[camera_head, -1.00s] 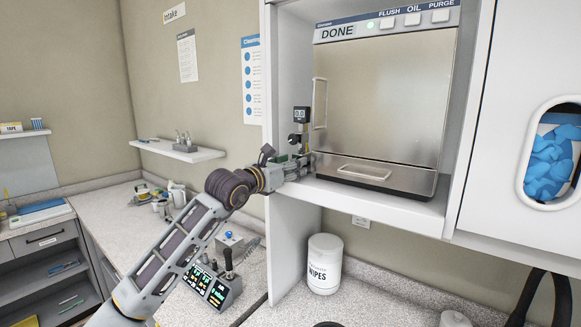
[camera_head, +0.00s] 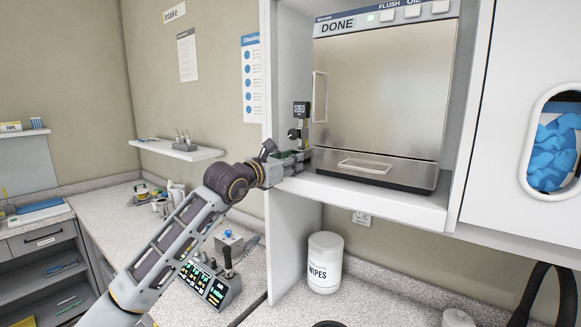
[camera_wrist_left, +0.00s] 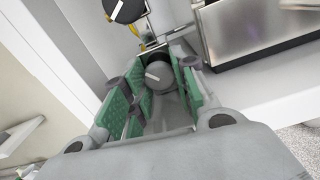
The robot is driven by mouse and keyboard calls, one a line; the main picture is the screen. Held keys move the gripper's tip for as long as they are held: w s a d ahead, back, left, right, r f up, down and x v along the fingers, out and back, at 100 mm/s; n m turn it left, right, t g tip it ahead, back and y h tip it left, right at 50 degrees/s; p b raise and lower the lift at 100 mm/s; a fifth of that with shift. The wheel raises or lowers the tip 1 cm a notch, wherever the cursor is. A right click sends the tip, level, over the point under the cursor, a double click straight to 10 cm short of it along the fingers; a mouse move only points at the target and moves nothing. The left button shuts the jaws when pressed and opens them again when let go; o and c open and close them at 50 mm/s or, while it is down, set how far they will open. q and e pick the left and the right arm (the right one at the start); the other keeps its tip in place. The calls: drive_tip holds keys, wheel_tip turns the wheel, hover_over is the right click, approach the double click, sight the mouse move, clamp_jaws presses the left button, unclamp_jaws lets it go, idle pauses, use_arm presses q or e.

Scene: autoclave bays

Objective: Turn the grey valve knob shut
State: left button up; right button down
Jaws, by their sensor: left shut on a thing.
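The grey valve knob (camera_wrist_left: 158,76) sits between the green-padded fingers of my left gripper (camera_wrist_left: 163,82) in the left wrist view. It is round with a pale mark across its face. My left gripper (camera_head: 300,158) is shut on the knob, at the left side of the autoclave (camera_head: 378,100). In the head view the fingers hide the knob. A black round knob with a white bar (camera_wrist_left: 125,9) sits above it in the left wrist view. My right gripper is not in view.
A small black display (camera_head: 301,110) stands above the gripper beside the autoclave's door handle (camera_head: 320,98). The bay's white side wall (camera_head: 285,235) is close below the gripper. A wipes tub (camera_head: 324,263) stands on the counter below.

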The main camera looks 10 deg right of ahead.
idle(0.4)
use_arm(q)
drive_tip(key=o, duration=1)
drive_tip(key=shift+a, duration=0.1)
drive_tip(key=shift+v, duration=5.95)
drive_tip(key=shift+o, duration=0.2)
